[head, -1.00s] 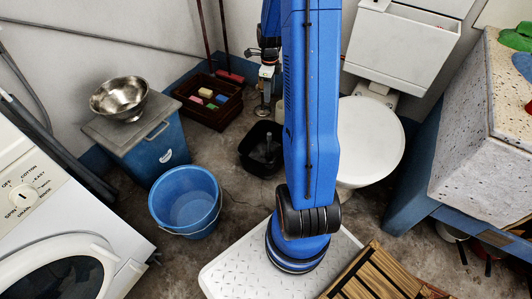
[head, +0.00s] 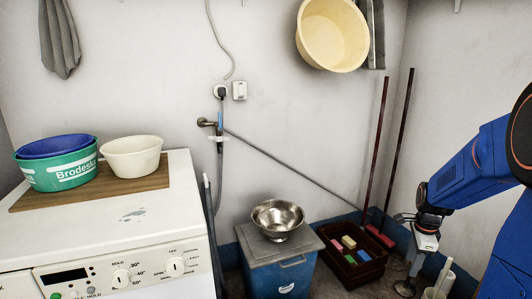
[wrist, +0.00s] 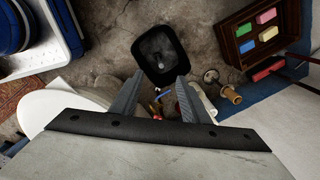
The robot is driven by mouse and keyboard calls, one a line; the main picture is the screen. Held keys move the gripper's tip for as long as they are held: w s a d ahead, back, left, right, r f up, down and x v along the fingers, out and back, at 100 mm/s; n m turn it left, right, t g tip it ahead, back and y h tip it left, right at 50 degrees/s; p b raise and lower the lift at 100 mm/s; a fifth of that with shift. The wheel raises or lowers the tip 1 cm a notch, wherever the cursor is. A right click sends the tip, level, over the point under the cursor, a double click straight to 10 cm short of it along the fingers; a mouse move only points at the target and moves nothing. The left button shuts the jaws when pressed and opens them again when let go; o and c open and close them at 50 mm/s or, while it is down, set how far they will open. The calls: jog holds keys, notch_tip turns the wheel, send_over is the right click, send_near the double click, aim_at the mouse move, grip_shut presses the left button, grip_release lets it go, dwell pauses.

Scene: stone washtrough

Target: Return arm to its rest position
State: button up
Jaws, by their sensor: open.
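My blue arm enters the head view from the right. My gripper (head: 424,243) is low at the right, pointing down, to the right of the dark crate (head: 347,270); its fingers are too small there to read. In the wrist view my gripper (wrist: 158,82) shows two grey fingers spread apart, with nothing held between them. Below them are the floor and a black square bucket (wrist: 147,62). A pale grey surface fills the bottom of the wrist view.
The crate holds several coloured blocks. A steel bowl (head: 277,217) sits on a blue lidded box (head: 285,279). A washing machine (head: 110,237) stands left; a yellow basin (head: 333,35) hangs on the wall. Two dark red poles (head: 379,145) lean in the corner. A white toilet lid (wrist: 42,108) is near my gripper.

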jog(key=s+a+r+n+t, duration=0.2)
jog(key=s+a+r+n, duration=0.5)
jog(key=s+a+n, duration=0.3)
jog(key=s+a+r+n+t, duration=0.1)
jog(key=s+a+r+n, duration=0.5)
jog(key=s+a+n, duration=0.4)
jog(key=s+n, duration=0.1)
jog(key=s, duration=0.4)
jog(key=shift+r+n+t+y, duration=0.3)
jog(key=shift+r+n+t, duration=0.1)
